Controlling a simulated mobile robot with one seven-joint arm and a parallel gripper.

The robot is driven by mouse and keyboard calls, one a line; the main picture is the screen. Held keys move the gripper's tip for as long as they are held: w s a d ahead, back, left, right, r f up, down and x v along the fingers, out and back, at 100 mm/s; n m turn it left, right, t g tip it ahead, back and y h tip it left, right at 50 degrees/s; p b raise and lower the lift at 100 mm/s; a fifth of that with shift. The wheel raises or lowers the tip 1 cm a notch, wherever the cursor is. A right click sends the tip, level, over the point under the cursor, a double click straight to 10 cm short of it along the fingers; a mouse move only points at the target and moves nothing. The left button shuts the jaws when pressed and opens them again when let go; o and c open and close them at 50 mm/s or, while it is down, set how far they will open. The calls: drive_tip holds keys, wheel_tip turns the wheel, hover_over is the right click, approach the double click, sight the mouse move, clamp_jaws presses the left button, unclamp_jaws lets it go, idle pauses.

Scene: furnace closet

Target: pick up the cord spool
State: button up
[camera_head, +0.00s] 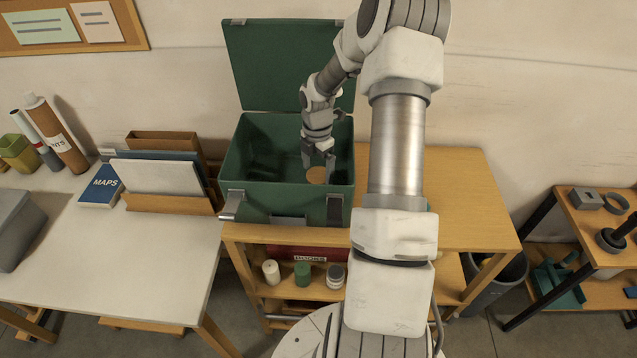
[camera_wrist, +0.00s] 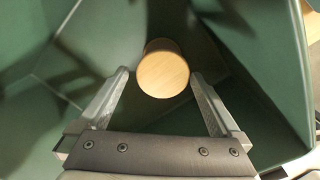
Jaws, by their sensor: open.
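What appears to be the cord spool (camera_head: 317,175) is inside the open green box, showing as a round pale wooden end. In the wrist view this spool (camera_wrist: 162,76) shows its flat round face and a little of its side; no cord is visible. My gripper (camera_head: 318,160) reaches down into the box, open. In the wrist view its two fingertips (camera_wrist: 159,74) lie on either side of the spool, with a narrow gap left and right. The depth between fingertips and spool is hard to tell.
The green box (camera_head: 230,167) stands on a wooden shelf unit (camera_head: 465,200), its lid (camera_head: 283,60) raised behind. Its walls surround my gripper closely. A paper holder (camera_head: 168,203) stands to the left on a white table (camera_head: 150,250). The shelf top right of the box is clear.

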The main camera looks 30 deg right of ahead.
sight(319, 174)
drive_tip(key=shift+s+d+f+p, duration=0.1)
drive_tip(key=shift+f+p, duration=0.1)
drive_tip(key=shift+f, duration=1)
drive_tip(key=shift+s+f+p, duration=0.1)
drive_tip(key=shift+f+p, duration=0.05)
drive_tip(key=shift+f, duration=1)
drive_tip(key=shift+w, duration=0.1)
drive_tip(key=c, duration=1.4)
